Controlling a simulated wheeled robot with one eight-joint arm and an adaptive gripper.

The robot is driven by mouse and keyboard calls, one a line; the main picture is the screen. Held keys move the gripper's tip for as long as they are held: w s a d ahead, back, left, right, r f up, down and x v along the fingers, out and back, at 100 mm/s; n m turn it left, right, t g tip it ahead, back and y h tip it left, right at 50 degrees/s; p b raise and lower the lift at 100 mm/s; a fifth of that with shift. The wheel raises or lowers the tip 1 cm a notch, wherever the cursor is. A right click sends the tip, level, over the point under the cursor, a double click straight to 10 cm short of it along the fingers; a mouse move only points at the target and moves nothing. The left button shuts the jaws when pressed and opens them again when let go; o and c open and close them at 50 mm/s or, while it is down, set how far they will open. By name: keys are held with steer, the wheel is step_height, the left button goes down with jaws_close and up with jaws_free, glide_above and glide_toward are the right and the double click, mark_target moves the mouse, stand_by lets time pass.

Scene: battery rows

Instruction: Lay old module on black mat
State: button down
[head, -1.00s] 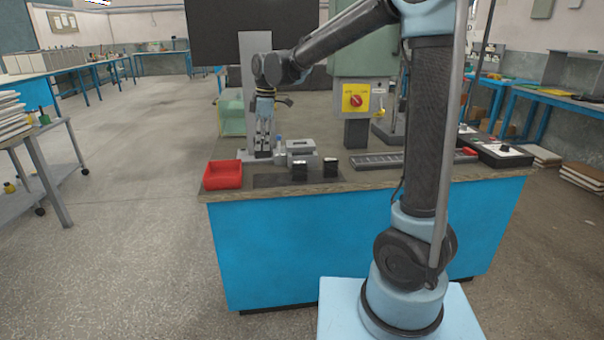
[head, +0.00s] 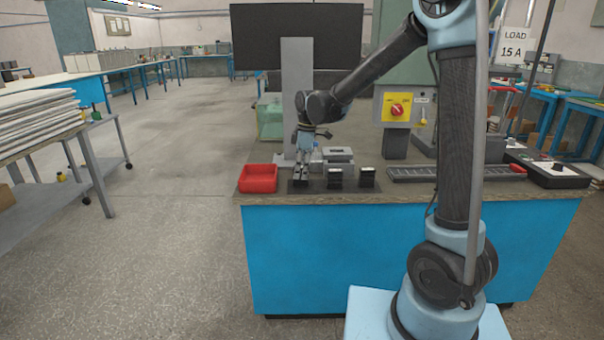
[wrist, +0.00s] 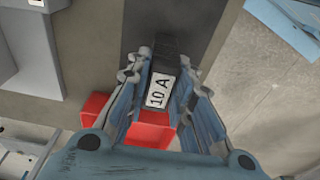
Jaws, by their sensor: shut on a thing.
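My gripper (head: 301,178) is pointed down over the left part of the black mat (head: 352,188) at the front of the bench. In the wrist view its fingers (wrist: 163,108) are shut on the old module, a dark block with a white "10 A" label (wrist: 158,90). The mat also shows in the wrist view (wrist: 204,28), beneath and beyond the module. I cannot tell whether the module touches the mat. Two black modules stand upright on the mat to the right, a nearer-left one (head: 335,177) and a right one (head: 367,177).
A red bin (head: 258,178) stands just left of the mat. A grey fixture (head: 338,155) and a tall grey plate (head: 297,90) stand behind. A slotted rail (head: 412,174) and a dark meter box (head: 548,172) lie to the right.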

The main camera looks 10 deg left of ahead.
steer(key=shift+f, duration=0.25)
steer(key=c, duration=1.4)
jaws_free()
steer(key=shift+f, duration=0.1)
steer(key=r, duration=0.4)
steer(key=d+r, duration=0.1)
steer(key=r, duration=0.7)
steer(key=shift+w+d+r, duration=0.1)
steer(key=shift+w+d, duration=0.05)
steer(key=shift+d, duration=0.1)
